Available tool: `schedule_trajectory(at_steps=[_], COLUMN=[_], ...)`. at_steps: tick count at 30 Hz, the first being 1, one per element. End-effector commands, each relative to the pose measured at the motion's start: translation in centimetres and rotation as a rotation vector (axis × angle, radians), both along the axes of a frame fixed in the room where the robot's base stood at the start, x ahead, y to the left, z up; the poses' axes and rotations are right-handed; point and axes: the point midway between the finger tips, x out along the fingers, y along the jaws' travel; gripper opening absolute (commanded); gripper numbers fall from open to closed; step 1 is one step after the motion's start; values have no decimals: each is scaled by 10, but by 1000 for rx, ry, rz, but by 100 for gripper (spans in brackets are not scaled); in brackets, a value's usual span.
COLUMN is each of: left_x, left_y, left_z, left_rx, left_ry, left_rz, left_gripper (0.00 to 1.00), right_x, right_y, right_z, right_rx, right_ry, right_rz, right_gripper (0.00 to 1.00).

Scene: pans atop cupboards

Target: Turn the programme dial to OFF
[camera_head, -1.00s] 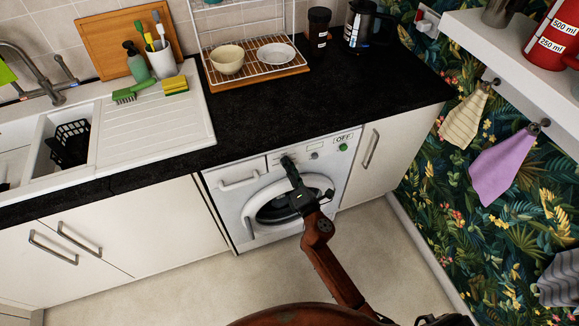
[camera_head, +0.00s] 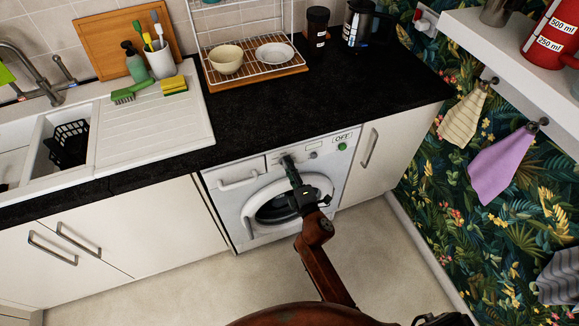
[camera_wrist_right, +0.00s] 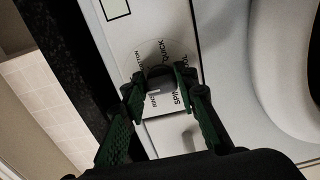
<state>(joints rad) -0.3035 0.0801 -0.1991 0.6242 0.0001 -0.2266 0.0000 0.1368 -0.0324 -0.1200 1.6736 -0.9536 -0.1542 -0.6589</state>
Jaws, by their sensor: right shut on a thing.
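The washing machine (camera_head: 225,205) stands under the black worktop, its round door shut. Its programme dial (camera_wrist_right: 160,73) shows in the right wrist view, ringed by printed words; SPIN and QUICK are readable, others only partly. A pale mark shows on the dial's near side. My right gripper (camera_head: 287,162) is at the machine's front panel, its two green-black fingers shut on the dial from both sides. In the head view the gripper hides most of the dial. My left gripper is out of view.
The detergent drawer handle (camera_head: 239,182) is left of the dial. The worktop (camera_head: 350,90) overhangs just above the panel. Cupboards with bar handles flank the machine. The floor (camera_head: 265,268) in front is clear apart from my arm.

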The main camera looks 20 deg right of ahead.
Motion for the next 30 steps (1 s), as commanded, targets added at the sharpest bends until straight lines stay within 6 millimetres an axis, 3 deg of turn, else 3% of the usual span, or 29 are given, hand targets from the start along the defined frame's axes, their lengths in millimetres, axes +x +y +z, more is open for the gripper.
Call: schedule_trajectory(at_steps=[8,9,16,26,30], left_x=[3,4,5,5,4], left_y=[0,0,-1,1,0], left_z=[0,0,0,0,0], left_rx=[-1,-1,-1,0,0], left_ry=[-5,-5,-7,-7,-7], left_rz=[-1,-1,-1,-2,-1], left_gripper=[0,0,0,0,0], right_x=[0,0,0,-2,-17], right_y=[0,0,0,0,-1], right_z=[-2,-2,-1,-1,-2], right_rx=[0,0,-1,-1,-1], right_ry=[2,2,1,1,2], right_rz=[0,0,0,0,-1], right_gripper=[3,28,44,45,45])
